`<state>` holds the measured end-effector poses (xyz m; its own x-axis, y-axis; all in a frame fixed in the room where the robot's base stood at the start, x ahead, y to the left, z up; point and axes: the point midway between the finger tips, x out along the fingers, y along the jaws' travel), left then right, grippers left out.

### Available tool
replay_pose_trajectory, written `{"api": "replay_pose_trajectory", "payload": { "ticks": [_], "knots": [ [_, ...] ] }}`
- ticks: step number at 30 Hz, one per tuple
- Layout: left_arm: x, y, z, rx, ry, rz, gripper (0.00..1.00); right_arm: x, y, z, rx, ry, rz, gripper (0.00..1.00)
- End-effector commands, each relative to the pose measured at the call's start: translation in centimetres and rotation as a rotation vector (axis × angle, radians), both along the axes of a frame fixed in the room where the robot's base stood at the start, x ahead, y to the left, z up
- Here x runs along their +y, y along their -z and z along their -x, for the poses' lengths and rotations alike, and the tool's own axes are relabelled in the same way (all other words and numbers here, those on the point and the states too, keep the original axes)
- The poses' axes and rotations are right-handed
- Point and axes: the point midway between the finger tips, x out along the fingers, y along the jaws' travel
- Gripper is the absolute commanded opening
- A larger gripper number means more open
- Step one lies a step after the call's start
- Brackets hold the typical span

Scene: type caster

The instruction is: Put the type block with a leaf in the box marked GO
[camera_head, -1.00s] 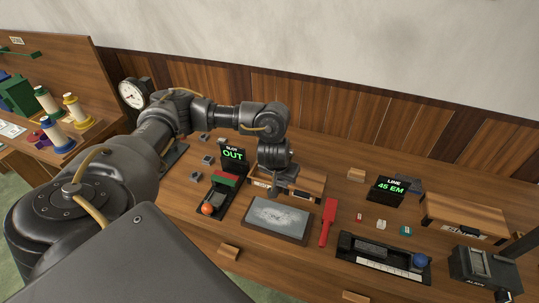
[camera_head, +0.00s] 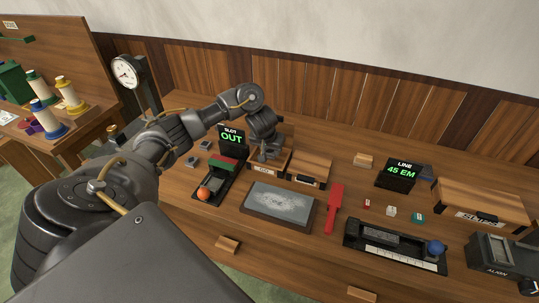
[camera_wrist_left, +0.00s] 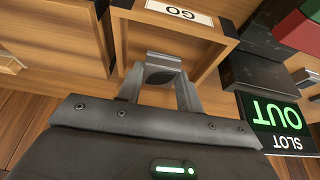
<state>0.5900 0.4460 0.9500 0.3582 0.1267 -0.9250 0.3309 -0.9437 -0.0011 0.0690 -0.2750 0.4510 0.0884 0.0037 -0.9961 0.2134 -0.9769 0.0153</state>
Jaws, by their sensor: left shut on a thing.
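My left gripper (camera_head: 268,152) is over the small wooden box to the right of the sign reading OUT (camera_head: 231,138). In the left wrist view my left gripper (camera_wrist_left: 160,88) is shut on a grey type block (camera_wrist_left: 160,66) between its fingers. The block's marked face cannot be made out, so no leaf shows. The wooden box (camera_wrist_left: 220,45) has a white label reading GO (camera_wrist_left: 178,14), upside down in that view. The fingers and block are over its opening; whether the block touches the box cannot be told. My right gripper is not seen.
A lidded wooden box (camera_head: 312,165) stands to the right. A sign reading LINE 45 EM (camera_head: 397,174) stands farther right.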

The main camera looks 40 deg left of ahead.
Motion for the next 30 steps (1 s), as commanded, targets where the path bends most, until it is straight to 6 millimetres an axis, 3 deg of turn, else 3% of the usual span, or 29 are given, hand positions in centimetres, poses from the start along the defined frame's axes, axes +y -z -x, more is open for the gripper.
{"api": "replay_pose_trajectory", "payload": {
  "ticks": [1,8,16,30],
  "knots": [
    [0.3,0.7,-0.3,-0.003,-0.002,0.000,0.04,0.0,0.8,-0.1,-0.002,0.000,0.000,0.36],
    [0.7,0.8,-0.6,-0.004,0.001,-0.002,0.04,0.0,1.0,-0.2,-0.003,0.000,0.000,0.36],
    [1.0,4.3,-0.9,0.000,0.000,0.001,0.04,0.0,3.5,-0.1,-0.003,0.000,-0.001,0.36],
    [1.0,4.8,-0.9,-0.001,0.002,-0.001,0.04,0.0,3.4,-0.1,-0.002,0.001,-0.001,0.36]
  ]
}}
